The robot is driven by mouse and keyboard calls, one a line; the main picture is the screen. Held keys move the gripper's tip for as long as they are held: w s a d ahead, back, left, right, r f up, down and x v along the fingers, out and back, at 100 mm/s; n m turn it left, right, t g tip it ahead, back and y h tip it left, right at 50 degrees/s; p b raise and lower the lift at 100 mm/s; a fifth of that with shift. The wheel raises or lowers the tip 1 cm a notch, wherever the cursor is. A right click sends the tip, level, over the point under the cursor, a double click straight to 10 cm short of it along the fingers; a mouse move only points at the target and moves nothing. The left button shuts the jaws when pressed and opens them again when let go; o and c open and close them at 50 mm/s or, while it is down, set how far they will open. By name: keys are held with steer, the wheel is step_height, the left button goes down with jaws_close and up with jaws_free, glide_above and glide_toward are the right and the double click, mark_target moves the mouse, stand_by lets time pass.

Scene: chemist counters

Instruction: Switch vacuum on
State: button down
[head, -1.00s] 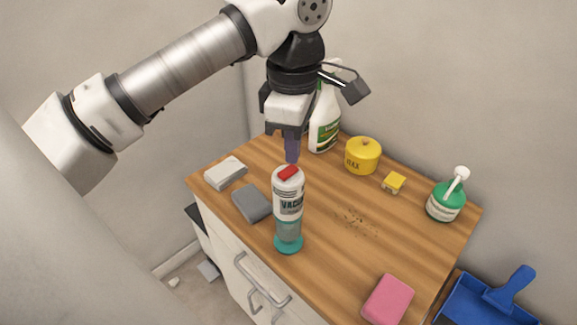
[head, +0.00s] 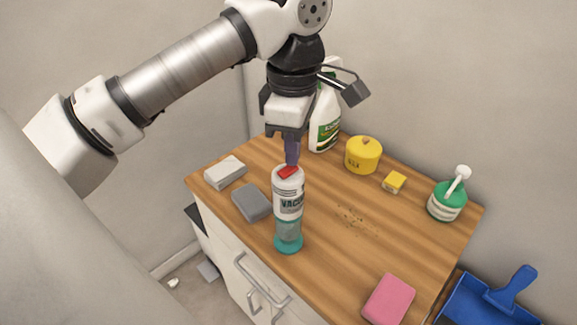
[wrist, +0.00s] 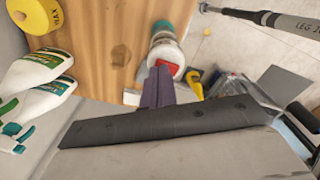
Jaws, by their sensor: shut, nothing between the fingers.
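The vacuum (head: 288,208) is an upright white and teal cylinder near the front edge of the wooden counter. It has a red switch (head: 288,172) on its top. My gripper (head: 292,163) is shut and empty, pointing down with its purple fingertips right at the red switch. From the head view I cannot tell whether the tips touch it. In the wrist view the fingers (wrist: 158,90) end beside the red switch (wrist: 167,68) on the vacuum's top, partly covering it.
A grey block (head: 251,202) and a white block (head: 225,172) lie left of the vacuum. Behind are a spray bottle (head: 325,122), a yellow wax tub (head: 363,155), a yellow cube (head: 394,182) and a green bottle (head: 446,203). A pink sponge (head: 388,299) lies front right. Dark crumbs (head: 355,219) lie mid-counter.

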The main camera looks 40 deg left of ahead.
steer(key=shift+f+b, duration=0.5)
steer(key=shift+f, duration=0.1)
steer(key=shift+r, duration=0.1)
steer(key=shift+r+p, duration=2.45)
steer(key=shift+r, duration=1)
steer(key=shift+f, duration=0.1)
